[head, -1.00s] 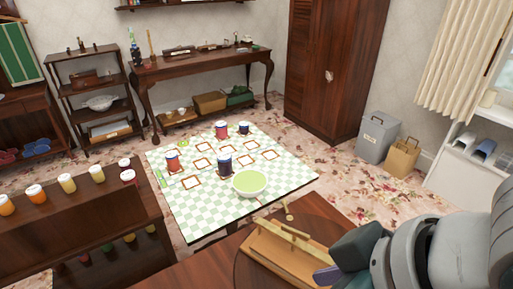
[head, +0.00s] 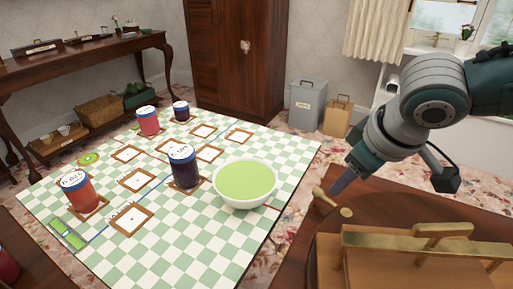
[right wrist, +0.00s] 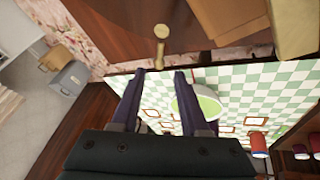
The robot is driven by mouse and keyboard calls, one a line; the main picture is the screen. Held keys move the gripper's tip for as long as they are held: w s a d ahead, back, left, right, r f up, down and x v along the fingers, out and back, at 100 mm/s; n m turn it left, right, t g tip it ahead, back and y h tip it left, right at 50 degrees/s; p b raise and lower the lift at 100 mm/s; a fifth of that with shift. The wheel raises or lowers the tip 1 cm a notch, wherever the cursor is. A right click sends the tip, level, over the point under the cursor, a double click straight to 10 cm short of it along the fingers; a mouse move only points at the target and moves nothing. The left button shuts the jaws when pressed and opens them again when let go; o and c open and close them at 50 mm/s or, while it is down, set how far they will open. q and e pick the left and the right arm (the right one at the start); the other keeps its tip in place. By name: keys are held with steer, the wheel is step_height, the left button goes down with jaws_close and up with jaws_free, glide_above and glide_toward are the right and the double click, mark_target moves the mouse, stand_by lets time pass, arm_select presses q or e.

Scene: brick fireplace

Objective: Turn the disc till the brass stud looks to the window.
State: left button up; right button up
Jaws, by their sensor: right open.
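The dark wooden disc (head: 318,238) lies on a brown table at the lower right of the head view, partly out of frame. A brass stud with a round end (head: 346,212) and a short rod (head: 325,197) sits at its far rim; the stud also shows in the right wrist view (right wrist: 160,32). My right gripper (head: 342,184) points down close beside the rod. In the right wrist view its dark fingers (right wrist: 160,73) are apart, with the rod just beyond the tips and nothing held. The window (head: 440,22) is at the upper right. My left gripper is out of view.
A wooden block with brass bars (head: 400,262) stands on the disc. A grey bin (head: 308,103) and a tan bag (head: 336,118) stand on the floor.

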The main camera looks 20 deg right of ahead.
mark_target(329, 199)
steer(key=b+x, duration=0.2)
steer(key=x, duration=0.2)
steer(key=b+x, duration=0.2)
steer(key=x, duration=0.2)
steer(key=shift+s+d+f, duration=0.15)
steer(key=shift+s+f, duration=0.05)
steer(key=shift+w+f, duration=0.25)
steer(key=shift+f, duration=0.2)
steer(key=shift+c, duration=0.4)
jaws_close()
stand_by(0.3)
